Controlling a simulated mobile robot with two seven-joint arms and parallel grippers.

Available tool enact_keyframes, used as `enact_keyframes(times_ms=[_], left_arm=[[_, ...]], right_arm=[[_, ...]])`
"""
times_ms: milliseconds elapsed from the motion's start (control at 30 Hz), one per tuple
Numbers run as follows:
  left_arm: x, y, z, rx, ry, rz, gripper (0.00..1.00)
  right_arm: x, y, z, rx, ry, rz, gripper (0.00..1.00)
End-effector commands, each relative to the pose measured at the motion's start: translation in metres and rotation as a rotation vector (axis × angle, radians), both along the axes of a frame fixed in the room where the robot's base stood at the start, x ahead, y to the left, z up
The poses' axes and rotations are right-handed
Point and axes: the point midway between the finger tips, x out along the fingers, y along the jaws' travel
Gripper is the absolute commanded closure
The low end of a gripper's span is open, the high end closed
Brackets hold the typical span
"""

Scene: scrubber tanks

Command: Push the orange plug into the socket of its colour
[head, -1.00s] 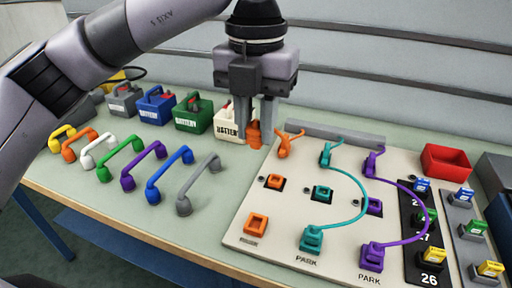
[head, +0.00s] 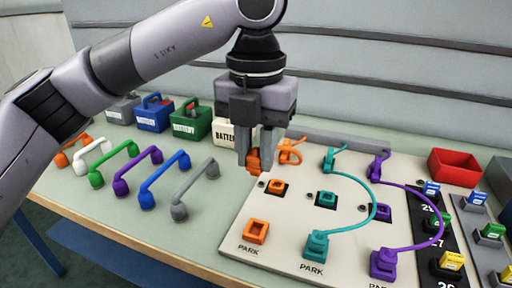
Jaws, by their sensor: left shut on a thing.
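My left gripper (head: 256,150) points down and is shut on the orange plug (head: 253,161), which shows between and below its fingertips. It is over the back left edge of the pale board (head: 225,240). An orange socket with a dark surround (head: 277,187) lies just in front and to the right of the plug, apart from it. A second orange socket (head: 255,231), marked PARK, is nearer the front edge. An orange piece (head: 290,151) at the board's back, right beside the gripper, looks like the plug's cable end; the link is partly hidden. My right gripper is out of view.
Teal (head: 316,244) and purple (head: 383,263) plugs with curved cables occupy the board's right part. Batteries, including a green one (head: 190,125), stand behind left. Coloured handles, such as a grey one (head: 196,186), stand left. A red bin (head: 455,167) is at right.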

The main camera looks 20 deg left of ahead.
Motion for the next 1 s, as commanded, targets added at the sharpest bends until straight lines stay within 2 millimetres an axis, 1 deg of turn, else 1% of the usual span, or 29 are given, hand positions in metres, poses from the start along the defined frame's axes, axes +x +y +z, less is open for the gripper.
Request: enact_keyframes(times_ms=[100,133,567,800,900,1000], left_arm=[[0.000,0.000,0.000,0.000,0.000,0.000,1.00],[0.004,0.000,0.001,-0.001,0.002,0.002,1.00],[0.074,-0.003,-0.005,0.000,0.004,0.003,1.00],[0.110,-0.005,-0.009,0.000,0.004,0.002,1.00],[0.122,-0.005,-0.011,0.000,0.002,0.002,1.00],[0.128,-0.005,-0.014,0.000,0.002,0.001,1.00]], right_arm=[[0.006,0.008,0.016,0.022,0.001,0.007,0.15],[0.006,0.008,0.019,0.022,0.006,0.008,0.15],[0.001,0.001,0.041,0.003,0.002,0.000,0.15],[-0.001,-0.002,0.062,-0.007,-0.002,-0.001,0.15],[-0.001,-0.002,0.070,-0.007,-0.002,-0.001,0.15],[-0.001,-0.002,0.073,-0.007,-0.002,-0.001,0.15]])
